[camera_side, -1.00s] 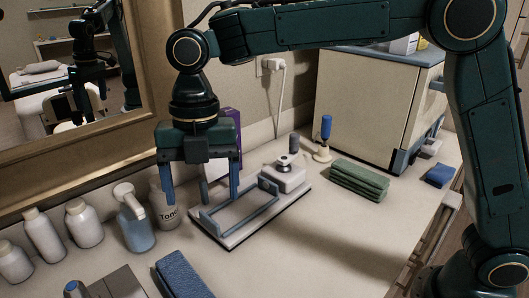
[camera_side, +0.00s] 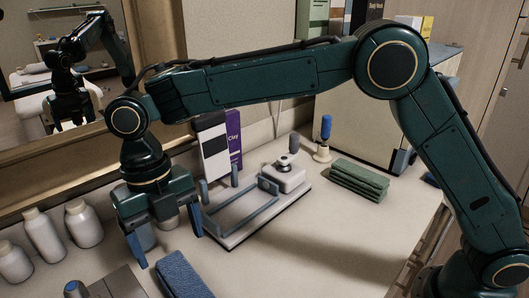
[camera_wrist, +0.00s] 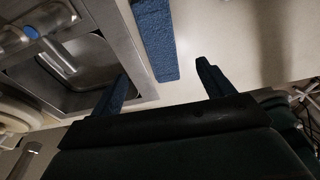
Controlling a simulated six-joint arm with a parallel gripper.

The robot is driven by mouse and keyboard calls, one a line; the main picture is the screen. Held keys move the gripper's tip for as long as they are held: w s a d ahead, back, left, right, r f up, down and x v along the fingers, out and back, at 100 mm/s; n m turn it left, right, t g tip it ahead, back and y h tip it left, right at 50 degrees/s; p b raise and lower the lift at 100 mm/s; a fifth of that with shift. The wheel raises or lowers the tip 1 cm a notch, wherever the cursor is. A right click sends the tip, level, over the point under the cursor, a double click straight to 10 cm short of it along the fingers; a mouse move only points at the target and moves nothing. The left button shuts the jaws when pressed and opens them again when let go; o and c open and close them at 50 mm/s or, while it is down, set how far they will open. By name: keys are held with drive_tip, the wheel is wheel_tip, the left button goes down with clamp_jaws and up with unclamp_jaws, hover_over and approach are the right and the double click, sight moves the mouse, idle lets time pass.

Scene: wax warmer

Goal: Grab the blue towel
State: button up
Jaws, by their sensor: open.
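The blue towel (camera_side: 184,276) is a folded, textured strip lying on the counter at the bottom of the side view, partly cut off by the frame edge. It also shows in the wrist view (camera_wrist: 156,38) at the top, running down toward the space between my fingers. My gripper (camera_side: 168,247) is open and empty, pointing down above the counter just behind the towel in the side view. In the wrist view both blue fingertips of my gripper (camera_wrist: 159,78) stand apart, one to each side of the towel's line.
A metal unit (camera_side: 112,283) stands close to the left of the towel. White bottles (camera_side: 84,224) line the left back. A tray with a blue rail (camera_side: 231,240) is to the right. Green folded towels (camera_side: 358,180) lie farther right. The front right counter is clear.

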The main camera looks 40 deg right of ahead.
sight(185, 284)
drive_tip(key=shift+s+f, duration=0.2)
drive_tip(key=shift+f, duration=0.95)
drive_tip(key=shift+s+f, duration=0.15)
drive_tip(key=shift+f, duration=1.05)
drive_tip(key=shift+s+f, duration=0.2)
drive_tip(key=shift+f, duration=0.95)
drive_tip(key=shift+s+a+f, duration=0.1)
drive_tip(key=shift+s+f, duration=0.05)
drive_tip(key=shift+f, duration=0.7)
drive_tip(key=shift+s+f, duration=0.2)
drive_tip(key=shift+f, duration=0.6)
drive_tip(key=shift+s+a+f, duration=0.1)
drive_tip(key=shift+s+f, duration=0.05)
drive_tip(key=shift+f, duration=0.7)
drive_tip(key=c, duration=1.1)
drive_tip(key=shift+d+r, duration=0.1)
drive_tip(key=shift+r, duration=4.95)
